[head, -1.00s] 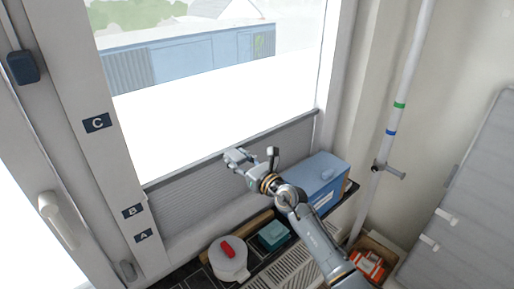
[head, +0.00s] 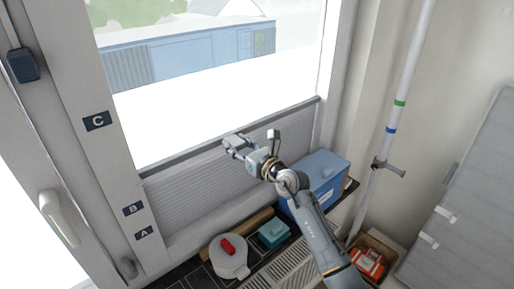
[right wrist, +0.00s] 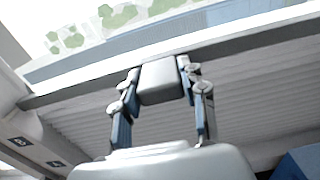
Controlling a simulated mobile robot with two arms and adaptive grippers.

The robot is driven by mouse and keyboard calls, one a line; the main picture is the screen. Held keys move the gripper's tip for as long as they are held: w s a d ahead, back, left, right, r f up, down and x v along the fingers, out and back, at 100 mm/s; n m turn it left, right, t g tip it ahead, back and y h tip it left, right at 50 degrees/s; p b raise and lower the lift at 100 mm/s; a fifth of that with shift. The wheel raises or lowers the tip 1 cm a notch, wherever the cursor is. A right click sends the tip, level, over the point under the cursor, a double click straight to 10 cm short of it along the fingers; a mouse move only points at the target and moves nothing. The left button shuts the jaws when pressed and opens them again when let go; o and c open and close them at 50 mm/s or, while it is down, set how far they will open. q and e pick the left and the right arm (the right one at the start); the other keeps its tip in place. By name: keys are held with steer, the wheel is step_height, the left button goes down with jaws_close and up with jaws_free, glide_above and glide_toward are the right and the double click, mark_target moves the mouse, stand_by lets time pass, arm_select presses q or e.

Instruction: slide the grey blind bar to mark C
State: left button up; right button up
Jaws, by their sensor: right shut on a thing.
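The grey blind bar (head: 185,158) runs across the window along the top edge of the pale pleated blind (head: 195,185). Its left end is between mark B (head: 133,210) and mark C (head: 97,121) on the left frame, above B and below C. Mark A (head: 144,233) is under B. My right gripper (head: 235,145) is at the middle of the bar. In the right wrist view the bar (right wrist: 70,94) carries a grey block-like grip (right wrist: 159,80), and the fingers are shut on its two sides. My left gripper is not in view.
Below the blind, a sill holds a white pot with a red-handled lid (head: 229,262), a teal box (head: 273,233) and a blue box (head: 322,174). A white pole (head: 408,80) stands at the right. The glass above the bar is clear.

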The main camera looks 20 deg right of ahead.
steer(key=shift+r, duration=0.1)
stand_by(0.5)
steer(key=shift+r, duration=4.05)
step_height(320, 180, up, 8)
step_height(320, 180, up, 3)
steer(key=shift+f, duration=0.1)
stand_by(0.8)
